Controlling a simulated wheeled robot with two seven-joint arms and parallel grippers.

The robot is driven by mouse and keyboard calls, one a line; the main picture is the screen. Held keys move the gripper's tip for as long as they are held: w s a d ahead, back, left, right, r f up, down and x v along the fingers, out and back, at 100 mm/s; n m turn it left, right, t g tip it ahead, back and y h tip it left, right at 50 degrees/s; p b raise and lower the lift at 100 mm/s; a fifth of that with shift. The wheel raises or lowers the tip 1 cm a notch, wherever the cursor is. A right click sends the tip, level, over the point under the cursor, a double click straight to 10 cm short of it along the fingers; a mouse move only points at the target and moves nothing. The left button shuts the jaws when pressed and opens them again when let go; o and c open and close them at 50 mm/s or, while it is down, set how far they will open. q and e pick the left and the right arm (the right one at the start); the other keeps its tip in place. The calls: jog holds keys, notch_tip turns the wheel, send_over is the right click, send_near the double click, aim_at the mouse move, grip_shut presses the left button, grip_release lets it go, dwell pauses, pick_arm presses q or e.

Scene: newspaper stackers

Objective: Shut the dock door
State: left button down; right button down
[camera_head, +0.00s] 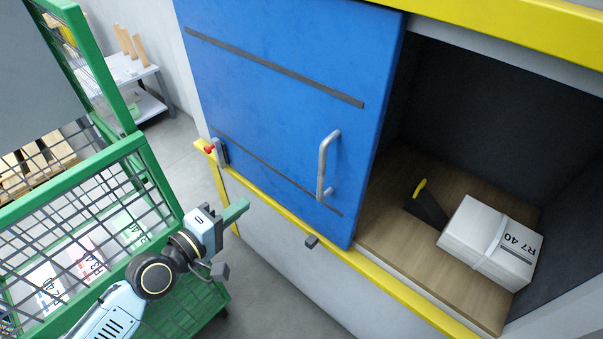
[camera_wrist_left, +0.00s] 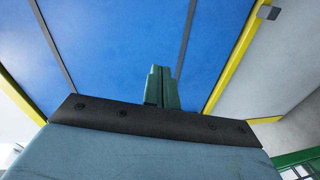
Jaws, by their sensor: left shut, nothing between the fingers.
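The blue dock door (camera_head: 270,90) has a grey vertical handle (camera_head: 327,165) and dark strips. It covers the left part of the opening, and the right part of the opening stands uncovered. My left gripper (camera_head: 240,207) is shut and empty, in front of the wall below the door's lower left area and left of the handle. In the left wrist view its green fingers (camera_wrist_left: 161,85) are together, with the blue door (camera_wrist_left: 110,50) behind them. I cannot tell whether they touch the door. My right gripper is not in view.
Inside the opening, a white bundle (camera_head: 480,235) marked R7 40 and a dark wedge with a yellow top (camera_head: 428,203) sit on the wooden floor (camera_head: 390,215). A yellow rail (camera_head: 380,278) edges the opening. A green mesh cart (camera_head: 75,178) stands left. A red-knobbed latch (camera_head: 217,150) is by the door.

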pick_arm(q)
notch_tip(320, 180, up, 7)
jog(key=s+d+h, duration=0.2)
jog(key=d, duration=0.1)
jog(key=w+d+p, duration=0.2)
jog(key=w+d, duration=0.4)
jog(key=d, duration=0.3)
jog(key=shift+d, duration=0.35)
jog(key=shift+r, duration=0.1)
